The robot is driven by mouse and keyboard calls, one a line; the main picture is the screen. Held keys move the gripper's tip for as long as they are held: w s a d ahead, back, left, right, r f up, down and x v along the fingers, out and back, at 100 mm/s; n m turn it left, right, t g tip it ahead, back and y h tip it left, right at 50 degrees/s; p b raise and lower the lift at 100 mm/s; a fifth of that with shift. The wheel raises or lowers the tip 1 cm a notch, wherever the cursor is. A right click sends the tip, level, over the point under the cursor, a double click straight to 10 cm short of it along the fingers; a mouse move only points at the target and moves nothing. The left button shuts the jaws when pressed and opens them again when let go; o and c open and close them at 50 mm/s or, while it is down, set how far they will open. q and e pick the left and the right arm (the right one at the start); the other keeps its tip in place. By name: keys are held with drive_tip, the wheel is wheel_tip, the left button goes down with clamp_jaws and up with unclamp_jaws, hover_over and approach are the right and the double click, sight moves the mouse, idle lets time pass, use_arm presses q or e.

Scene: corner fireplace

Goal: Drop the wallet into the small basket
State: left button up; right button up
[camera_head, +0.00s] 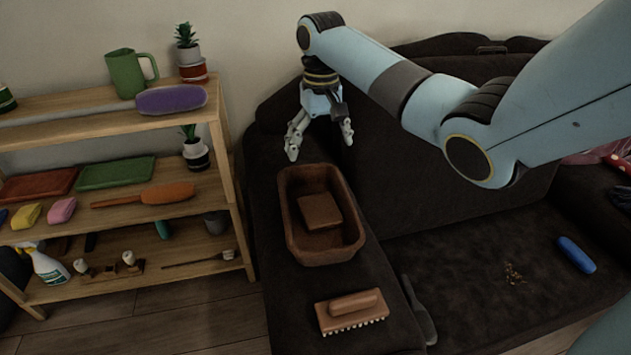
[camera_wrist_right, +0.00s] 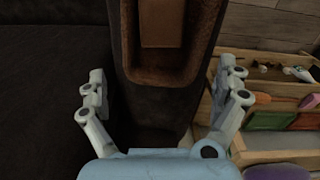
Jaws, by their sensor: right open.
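The brown wallet (camera_head: 320,211) lies flat inside the small brown basket (camera_head: 291,232), which stands on the dark sofa arm. In the right wrist view the wallet (camera_wrist_right: 162,22) shows at the top edge, inside the basket (camera_wrist_right: 200,60). My right gripper (camera_head: 320,150) is open and empty. It hangs above the sofa arm just behind the basket, apart from it. In the right wrist view its two fingers (camera_wrist_right: 165,85) are spread wide with nothing between them. My left gripper is not in view.
A brush (camera_head: 350,310) lies on the sofa arm in front of the basket. A wooden shelf (camera_head: 100,125) with several items stands close on the left. A blue object (camera_head: 576,254) and crumbs (camera_head: 514,273) lie on the sofa seat, which is otherwise mostly clear.

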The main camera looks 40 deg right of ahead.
wheel_tip(320, 180, up, 6)
drive_tip(key=shift+f, duration=0.1)
idle(0.5)
